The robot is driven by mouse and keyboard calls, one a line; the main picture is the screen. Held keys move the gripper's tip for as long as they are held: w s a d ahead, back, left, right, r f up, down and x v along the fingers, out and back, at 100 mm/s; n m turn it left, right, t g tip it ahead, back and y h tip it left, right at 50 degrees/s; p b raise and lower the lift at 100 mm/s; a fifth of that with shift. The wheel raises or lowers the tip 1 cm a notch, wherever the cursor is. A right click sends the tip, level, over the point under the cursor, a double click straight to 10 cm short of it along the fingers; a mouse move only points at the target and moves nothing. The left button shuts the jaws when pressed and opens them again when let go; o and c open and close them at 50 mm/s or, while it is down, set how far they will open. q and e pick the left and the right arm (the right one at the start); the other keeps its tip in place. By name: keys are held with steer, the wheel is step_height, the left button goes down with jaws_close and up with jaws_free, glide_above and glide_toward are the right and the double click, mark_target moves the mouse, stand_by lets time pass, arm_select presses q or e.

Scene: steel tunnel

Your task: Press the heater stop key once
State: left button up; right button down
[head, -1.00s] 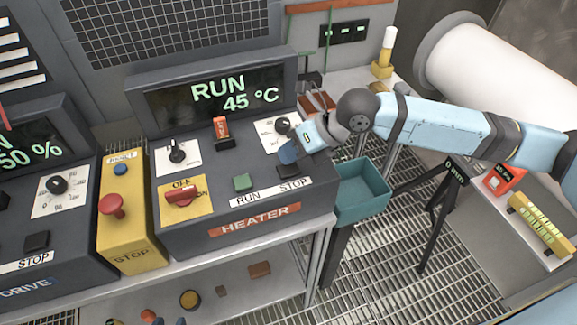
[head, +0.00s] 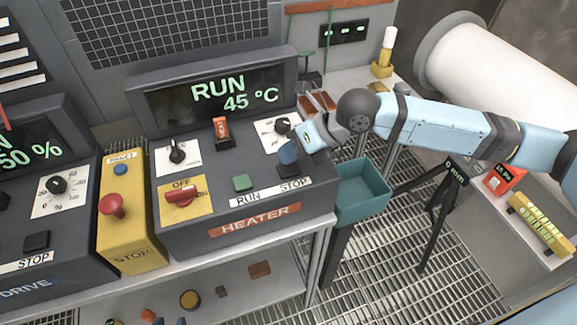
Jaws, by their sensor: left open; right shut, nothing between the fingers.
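The heater panel (head: 190,225) is a dark sloped console with a display (head: 222,97) reading RUN 45 °C. Its stop key (head: 289,172) is a dark square above the STOP label, partly hidden by my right gripper (head: 288,155). The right gripper is shut and empty, its blue fingertips pointing down at the key's far edge. I cannot tell whether they touch it. The green run key (head: 242,182) is to the left of the stop key.
A red-handled OFF/ON switch (head: 182,195), a black knob (head: 177,151) and an orange-red switch (head: 221,128) sit on the same panel. A yellow stop box (head: 135,225) with a red button stands left. A teal bin (head: 362,205) is right of the panel.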

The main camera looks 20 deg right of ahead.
mark_target(290, 166)
steer(key=shift+f, duration=0.45)
steer(key=shift+f+b, duration=0.4)
steer(key=shift+f, duration=0.1)
stand_by(0.6)
steer(key=shift+r, duration=0.1)
steer(key=shift+r+p, duration=0.75)
steer(key=shift+r, duration=0.05)
step_height(290, 166, up, 5)
steer(key=p, duration=0.4)
steer(key=shift+r, duration=0.1)
stand_by(0.7)
